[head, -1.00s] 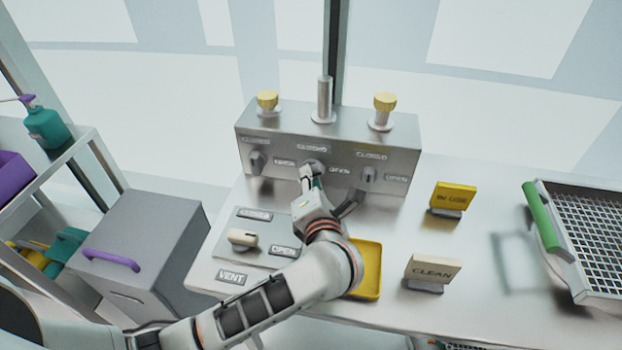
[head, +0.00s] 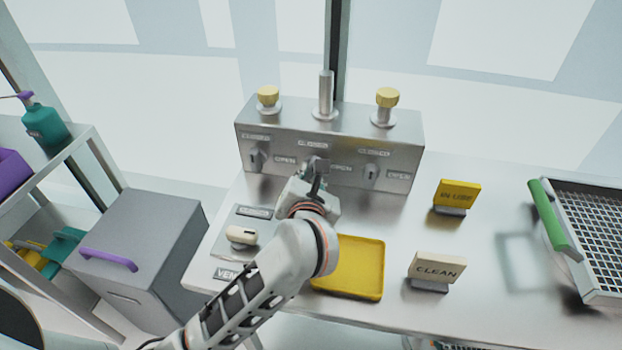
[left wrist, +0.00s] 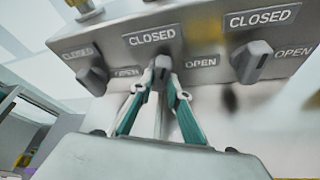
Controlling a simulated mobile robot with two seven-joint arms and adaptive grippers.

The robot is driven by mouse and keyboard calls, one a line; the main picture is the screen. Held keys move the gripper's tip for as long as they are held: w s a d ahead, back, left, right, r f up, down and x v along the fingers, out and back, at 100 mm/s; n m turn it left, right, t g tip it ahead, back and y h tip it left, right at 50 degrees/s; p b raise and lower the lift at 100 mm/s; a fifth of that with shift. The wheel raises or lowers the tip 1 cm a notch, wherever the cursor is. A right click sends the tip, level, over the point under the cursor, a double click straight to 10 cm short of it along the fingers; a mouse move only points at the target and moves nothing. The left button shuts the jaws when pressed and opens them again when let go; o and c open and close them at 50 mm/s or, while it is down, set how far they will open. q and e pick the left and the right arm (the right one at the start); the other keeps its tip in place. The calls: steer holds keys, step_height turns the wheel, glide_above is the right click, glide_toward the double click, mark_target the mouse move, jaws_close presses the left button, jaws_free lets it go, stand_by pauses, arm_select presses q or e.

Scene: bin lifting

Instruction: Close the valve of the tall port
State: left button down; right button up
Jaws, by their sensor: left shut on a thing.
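The tall port (head: 325,98) is a bare metal tube in the middle of the metal block's top, between two shorter yellow-capped ports. Its valve is the middle knob on the block's front; the grey knob (left wrist: 162,66) shows in the left wrist view. It stands roughly upright, pointing at the CLOSED label (left wrist: 152,36) above it. My left gripper (left wrist: 162,84) is shut on this knob, its teal-sided fingers on either side. In the head view my left gripper (head: 317,172) hides most of the knob. My right gripper is not in view.
A left knob (head: 256,158) and a right knob (head: 371,173) flank the middle valve closely. A yellow tray (head: 362,270), an IN USE sign (head: 457,194) and a CLEAN sign (head: 437,268) stand on the bench. A vent lever (head: 241,236) lies near my arm.

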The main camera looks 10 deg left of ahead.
arm_select(q)
steer(key=shift+f+n+h+b, duration=0.1)
steer(key=shift+n+h+b, duration=0.5)
steer(key=shift+n+b, duration=0.3)
steer(key=shift+a+n+h+b, duration=0.15)
steer(key=shift+n+h+b, duration=0.45)
steer(key=shift+n+b, duration=0.25)
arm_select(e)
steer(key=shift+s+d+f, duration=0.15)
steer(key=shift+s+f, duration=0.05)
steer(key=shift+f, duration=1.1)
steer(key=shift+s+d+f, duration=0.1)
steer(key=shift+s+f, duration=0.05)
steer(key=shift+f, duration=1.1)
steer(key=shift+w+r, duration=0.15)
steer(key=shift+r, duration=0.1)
arm_select(q)
steer(key=c, duration=1.9)
jaws_free()
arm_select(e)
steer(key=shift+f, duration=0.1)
arm_select(q)
steer(key=shift+r+v, duration=0.2)
steer(key=shift+v, duration=3.65)
